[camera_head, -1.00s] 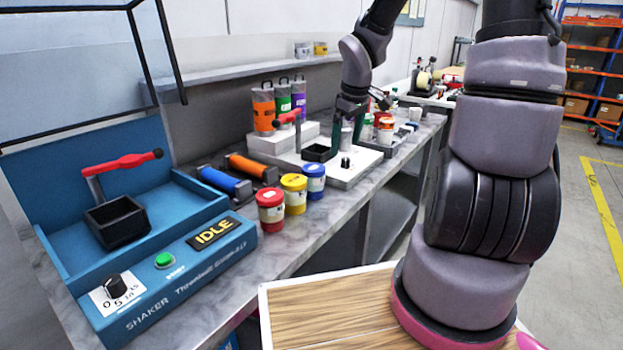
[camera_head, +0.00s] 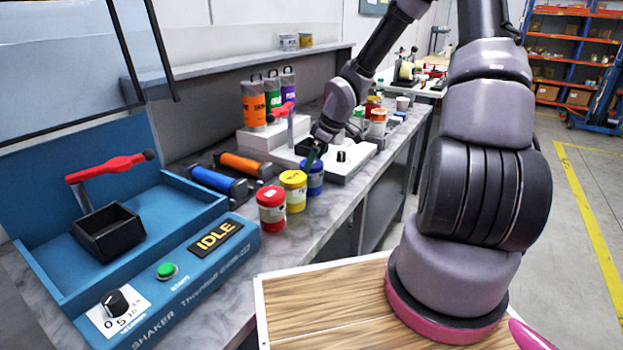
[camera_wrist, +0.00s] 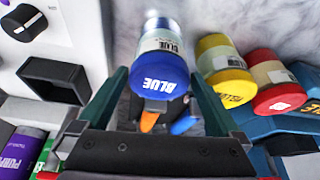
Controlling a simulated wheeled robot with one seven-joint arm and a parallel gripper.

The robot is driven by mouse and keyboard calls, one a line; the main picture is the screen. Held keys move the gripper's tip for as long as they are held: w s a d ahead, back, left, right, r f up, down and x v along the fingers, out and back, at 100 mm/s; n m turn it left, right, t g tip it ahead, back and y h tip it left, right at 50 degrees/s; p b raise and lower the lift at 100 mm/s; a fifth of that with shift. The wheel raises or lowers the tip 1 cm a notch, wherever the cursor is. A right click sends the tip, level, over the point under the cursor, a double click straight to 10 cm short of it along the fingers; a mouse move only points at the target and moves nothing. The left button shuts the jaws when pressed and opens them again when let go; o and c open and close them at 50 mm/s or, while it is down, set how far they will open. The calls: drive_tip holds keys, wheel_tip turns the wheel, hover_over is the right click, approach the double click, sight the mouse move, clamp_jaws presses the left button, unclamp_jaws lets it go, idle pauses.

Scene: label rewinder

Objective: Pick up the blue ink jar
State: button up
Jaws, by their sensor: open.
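The blue ink jar (camera_head: 312,178) stands on the grey counter at the right end of a row of three jars, partly hidden by my gripper in the head view. In the wrist view the blue jar (camera_wrist: 162,68) shows its blue lid marked BLUE and lies between my open fingers, with a gap on each side. My gripper (camera_wrist: 160,95) is open and empty, its two green fingers reaching toward the jar. In the head view my gripper (camera_head: 313,158) is just above and behind the blue jar.
A yellow jar (camera_head: 293,192) stands close beside the blue one, then a red jar (camera_head: 271,210). Blue and orange rollers (camera_head: 222,182) lie behind them. A white device with a knob (camera_head: 352,160) is on the far side. The blue shaker (camera_head: 180,275) is at left.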

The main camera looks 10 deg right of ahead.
drive_tip(key=shift+d+x, duration=0.2)
drive_tip(key=shift+x, duration=2.5)
drive_tip(key=shift+s+f, duration=0.1)
drive_tip(key=c, duration=1.4)
drive_tip(key=shift+c, duration=0.8)
drive_tip(key=shift+r, duration=0.2)
